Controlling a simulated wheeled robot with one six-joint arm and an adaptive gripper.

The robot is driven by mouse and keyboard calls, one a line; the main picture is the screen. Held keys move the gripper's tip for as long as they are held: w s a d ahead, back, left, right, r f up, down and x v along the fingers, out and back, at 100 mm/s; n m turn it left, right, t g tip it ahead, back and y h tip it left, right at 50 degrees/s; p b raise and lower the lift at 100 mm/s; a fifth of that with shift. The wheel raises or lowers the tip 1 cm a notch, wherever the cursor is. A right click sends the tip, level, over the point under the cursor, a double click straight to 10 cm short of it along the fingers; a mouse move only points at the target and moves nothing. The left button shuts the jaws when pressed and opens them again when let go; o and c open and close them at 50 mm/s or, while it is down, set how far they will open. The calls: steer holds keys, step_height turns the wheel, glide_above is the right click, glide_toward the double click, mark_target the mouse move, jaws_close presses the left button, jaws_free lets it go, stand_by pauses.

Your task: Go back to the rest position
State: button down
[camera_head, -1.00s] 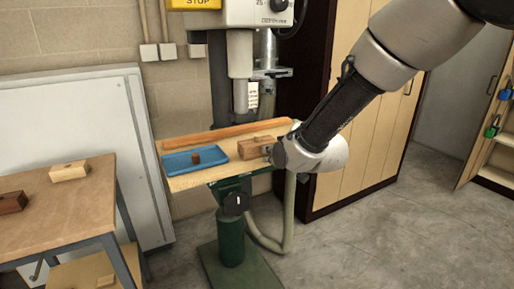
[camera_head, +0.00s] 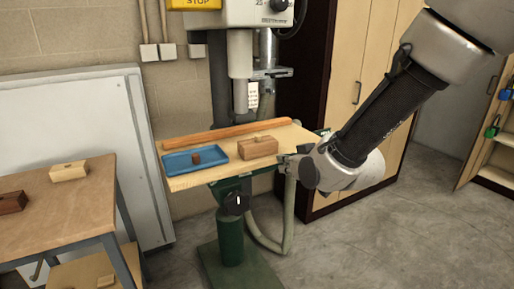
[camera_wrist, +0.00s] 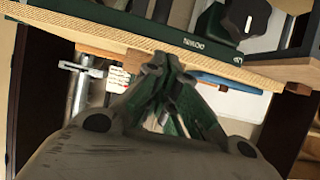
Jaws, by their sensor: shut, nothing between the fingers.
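My gripper (camera_head: 290,162) is at the right edge of the drill press table (camera_head: 205,178) in the head view, apart from the wooden block on it. In the wrist view my gripper (camera_wrist: 160,65) has its fingers together, with nothing between them. The edge of the table (camera_wrist: 110,42) crosses the wrist view beyond the fingertips. My forearm reaches down from the upper right of the head view.
On the drill press table are a brown wooden block (camera_head: 258,147), a blue tray (camera_head: 175,164) holding a small dark piece (camera_head: 196,158), and a long wooden fence (camera_head: 220,134). A wooden cabinet (camera_head: 365,150) stands behind my arm. Floor at the lower right is clear.

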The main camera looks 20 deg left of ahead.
steer(key=s+d+f+g+h, duration=0.5)
steer(key=s+d+f, duration=0.3)
steer(key=d, duration=0.1)
steer(key=s+d+r+m+h, duration=0.1)
steer(key=s+d+r+m, duration=0.2)
steer(key=d, duration=1.1)
steer(key=s+d+r+m+h, duration=0.2)
steer(key=d+r, duration=0.7)
steer(key=d, duration=0.6)
steer(key=s+d+r+m+t+h, duration=0.1)
steer(key=s+d+r+m, duration=0.3)
steer(key=d, duration=1)
steer(key=shift+s+d+r+m+h, duration=0.15)
steer(key=shift+s+r+m+h, duration=0.25)
steer(key=shift+s+r, duration=0.45)
steer(key=shift+w, duration=0.15)
